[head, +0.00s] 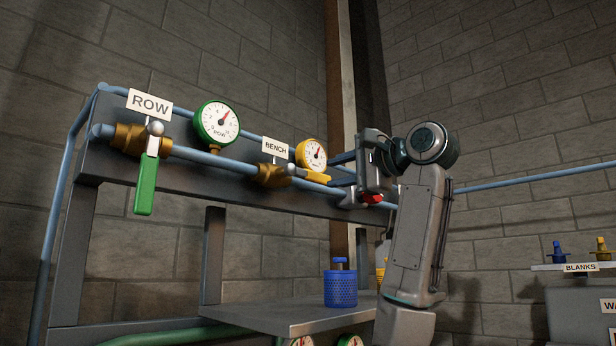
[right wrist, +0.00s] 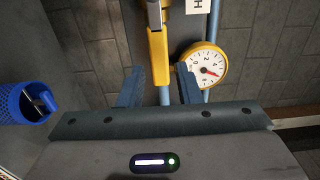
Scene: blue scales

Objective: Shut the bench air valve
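The bench air valve is a brass body (head: 270,175) on the blue pipe, below the BENCH sign (head: 275,147). Its yellow lever (head: 314,177) points right, roughly along the pipe. The right wrist view also shows the yellow lever (right wrist: 159,58). My right gripper (head: 338,170) comes from the right at the lever's free end. In the right wrist view my right gripper (right wrist: 158,88) is open, with the lever's end between its fingers and a gap on each side. My left gripper is not in view.
A yellow-rimmed gauge (head: 311,154) sits close above the lever. To the left are the ROW sign (head: 150,103), a green-rimmed gauge (head: 217,122) and a valve with a green lever (head: 146,185) hanging down. A blue perforated cylinder (head: 341,289) stands on the shelf (head: 270,315) below.

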